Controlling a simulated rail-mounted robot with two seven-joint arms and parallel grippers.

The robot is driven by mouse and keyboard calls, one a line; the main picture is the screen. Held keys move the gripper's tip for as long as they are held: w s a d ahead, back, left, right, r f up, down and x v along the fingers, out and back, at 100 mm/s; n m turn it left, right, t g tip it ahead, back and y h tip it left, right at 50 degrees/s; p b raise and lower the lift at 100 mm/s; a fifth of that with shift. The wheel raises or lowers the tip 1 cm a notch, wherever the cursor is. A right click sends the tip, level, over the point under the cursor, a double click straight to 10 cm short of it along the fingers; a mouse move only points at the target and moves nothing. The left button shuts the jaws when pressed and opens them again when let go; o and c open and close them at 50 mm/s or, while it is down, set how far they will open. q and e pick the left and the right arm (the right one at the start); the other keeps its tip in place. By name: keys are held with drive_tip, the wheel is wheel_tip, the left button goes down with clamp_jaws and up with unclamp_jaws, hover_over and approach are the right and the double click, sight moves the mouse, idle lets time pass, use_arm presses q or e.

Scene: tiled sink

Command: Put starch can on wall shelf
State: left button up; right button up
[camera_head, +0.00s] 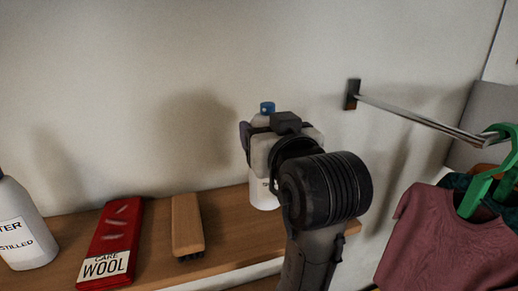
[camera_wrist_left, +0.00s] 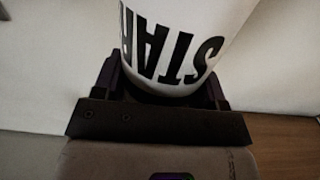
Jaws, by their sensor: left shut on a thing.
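The starch can (camera_head: 264,194) is white with a blue cap and stands upright at the right part of the wooden wall shelf (camera_head: 155,240). My left gripper (camera_head: 262,148) is shut around its upper body in the head view. The can also shows in the left wrist view (camera_wrist_left: 185,45), with large black letters upside down, between the dark jaws. Its bottom appears at the shelf surface, but I cannot tell whether it touches. My wrist hides part of the can and the shelf's right end. My right gripper is not in view.
A white distilled water bottle (camera_head: 20,225), a red wool care box (camera_head: 110,235) and a wooden brush (camera_head: 187,222) stand or lie on the shelf to the left. A metal wall rail (camera_head: 420,118) with green hangers (camera_head: 480,185) and a mauve shirt (camera_head: 440,240) is at right.

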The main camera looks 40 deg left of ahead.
use_arm(q)
drive_tip(key=shift+s+a+f+p, duration=0.1)
drive_tip(key=shift+a+f+p, duration=0.2)
drive_tip(key=shift+f, duration=0.45)
drive_tip(key=shift+w+a+f+p, duration=0.1)
drive_tip(key=shift+a+f+p, duration=0.25)
drive_tip(key=shift+f, duration=0.45)
drive_tip(key=shift+s+a+f+p, duration=0.1)
drive_tip(key=shift+a+f+p, duration=0.2)
drive_tip(key=shift+f, duration=0.7)
drive_tip(key=shift+f, duration=0.2)
drive_tip(key=o, duration=1.6)
drive_tip(key=shift+c, duration=0.2)
